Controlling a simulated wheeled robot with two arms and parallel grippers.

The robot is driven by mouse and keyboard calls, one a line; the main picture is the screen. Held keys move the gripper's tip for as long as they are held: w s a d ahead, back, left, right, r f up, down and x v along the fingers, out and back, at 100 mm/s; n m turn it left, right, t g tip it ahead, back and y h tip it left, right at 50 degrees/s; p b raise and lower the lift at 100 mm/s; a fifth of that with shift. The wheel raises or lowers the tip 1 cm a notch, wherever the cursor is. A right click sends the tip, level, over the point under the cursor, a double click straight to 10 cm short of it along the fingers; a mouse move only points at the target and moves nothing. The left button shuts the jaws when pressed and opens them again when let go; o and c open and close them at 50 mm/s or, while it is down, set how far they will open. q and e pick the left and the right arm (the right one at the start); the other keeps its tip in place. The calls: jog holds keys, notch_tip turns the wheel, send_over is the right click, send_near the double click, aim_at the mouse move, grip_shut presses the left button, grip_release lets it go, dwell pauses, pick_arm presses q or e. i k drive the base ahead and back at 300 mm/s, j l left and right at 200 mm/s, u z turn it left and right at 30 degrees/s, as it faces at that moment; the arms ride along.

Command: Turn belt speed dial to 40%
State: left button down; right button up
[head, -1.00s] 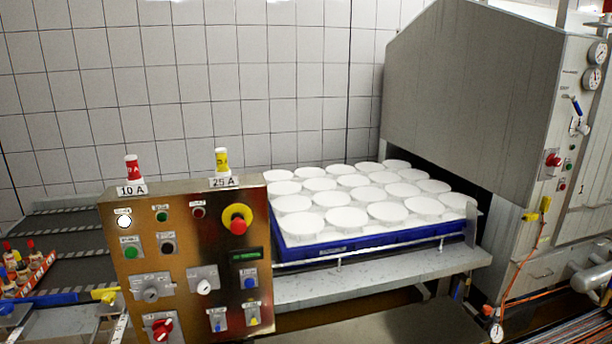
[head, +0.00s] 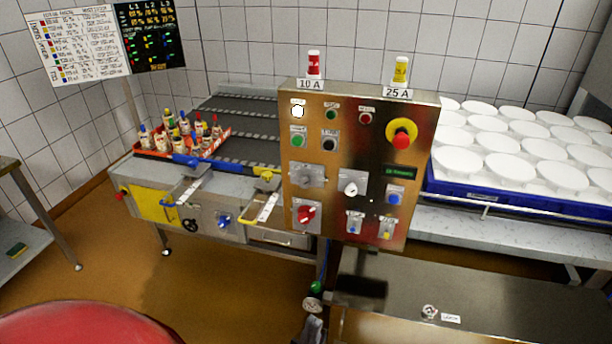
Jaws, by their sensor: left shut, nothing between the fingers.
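The control panel (head: 365,150) is an upright copper-coloured plate in the middle of the head view. It carries a grey dial (head: 307,176) at left and a white-knobbed dial (head: 350,188) beside it. Their labels and scales are too small to read, so I cannot tell which sets belt speed or where it points. A small dark display with green text (head: 400,173) sits to their right. My right gripper is out of view.
The panel also has a red rotary switch (head: 306,213) and a red mushroom button on yellow (head: 402,136). A conveyor (head: 240,120) with an orange crate of bottles (head: 217,147) stands left. White moulds in a blue tray (head: 470,193) stand right. A steel bench (head: 470,285) lies below.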

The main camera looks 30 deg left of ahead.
aim_at(304, 182)
jog(key=i+j+u, duration=0.1)
jog(key=j+u, duration=0.25)
jog(key=i+j+u, duration=0.15)
jog(key=j+u, duration=0.2)
jog(key=i+j+u, duration=0.3)
jog(key=k+l, duration=0.05)
jog(key=k, duration=0.05)
